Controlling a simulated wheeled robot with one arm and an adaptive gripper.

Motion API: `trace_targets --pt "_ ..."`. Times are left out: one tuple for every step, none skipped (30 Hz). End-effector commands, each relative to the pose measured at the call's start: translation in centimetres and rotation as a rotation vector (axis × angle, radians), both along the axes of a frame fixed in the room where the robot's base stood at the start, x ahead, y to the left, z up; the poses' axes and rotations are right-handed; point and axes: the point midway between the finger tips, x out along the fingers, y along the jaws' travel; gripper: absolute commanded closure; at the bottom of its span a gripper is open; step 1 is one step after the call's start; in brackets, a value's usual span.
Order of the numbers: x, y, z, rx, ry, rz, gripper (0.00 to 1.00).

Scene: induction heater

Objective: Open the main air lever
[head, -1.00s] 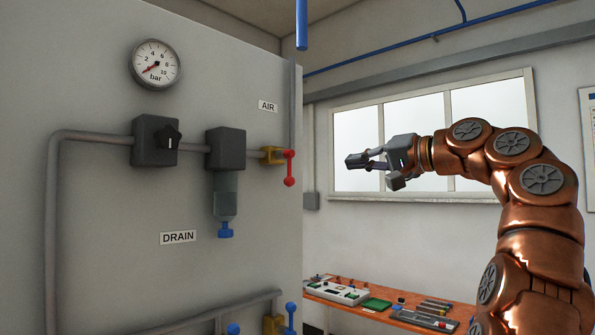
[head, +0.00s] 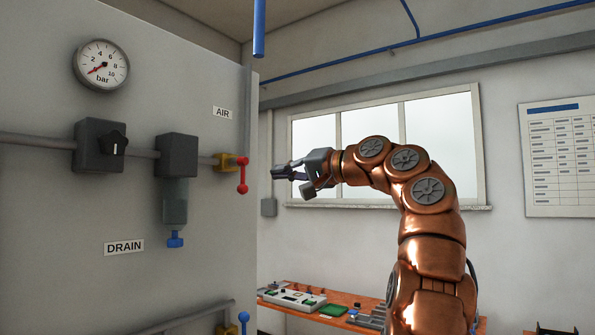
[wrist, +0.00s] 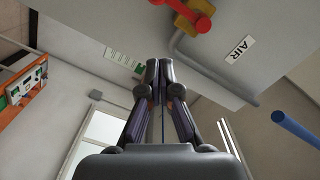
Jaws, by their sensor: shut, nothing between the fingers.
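In the wrist view the red lever (wrist: 193,14) and yellow body show at the top edge, partly cut off. My gripper (head: 288,178) is to the right of the lever in the head view, with a small gap in the picture; depth is hard to judge.
A pressure gauge (head: 101,65), a black regulator knob (head: 112,144) and a filter bowl (head: 174,200) with a blue drain are left of the lever. A blue pipe (head: 259,27) hangs above. An orange bench (head: 346,318) with equipment is lower right.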

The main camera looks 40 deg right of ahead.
Motion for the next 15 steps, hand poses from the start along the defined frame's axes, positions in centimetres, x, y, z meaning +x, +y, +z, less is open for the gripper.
trace_targets --pt "0.7 0.2 0.0 -0.001 0.003 0.001 1.00" --pt "1.1 0.3 0.0 -0.002 0.003 0.000 1.00" --pt "1.6 0.4 0.0 -0.002 0.003 -0.001 1.00" --pt "1.9 0.5 0.0 -0.002 0.002 -0.003 1.00" --pt "2.2 0.6 0.0 -0.001 0.001 -0.003 1.00" --pt "2.7 0.7 0.0 -0.001 0.000 -0.003 1.00" --pt "3.0 0.9 -0.1 -0.001 -0.001 -0.002 1.00" --pt "2.8 1.3 -0.5 -0.001 -0.002 0.001 1.00" --pt "2.8 1.6 -0.7 0.000 -0.002 0.001 1.00" --pt "2.8 1.7 -0.9 0.000 -0.002 0.001 1.00" --pt "2.8 1.9 -1.0 0.000 -0.002 0.001 1.00" --pt "2.8 2.2 -1.2 0.001 -0.002 0.002 1.00" --pt "2.8 2.4 -1.4 0.001 -0.002 0.002 1.00" --pt "2.8 2.6 -1.5 0.001 -0.002 0.002 1.00" --pt "2.7 2.7 -1.6 0.000 -0.001 0.001 1.00"
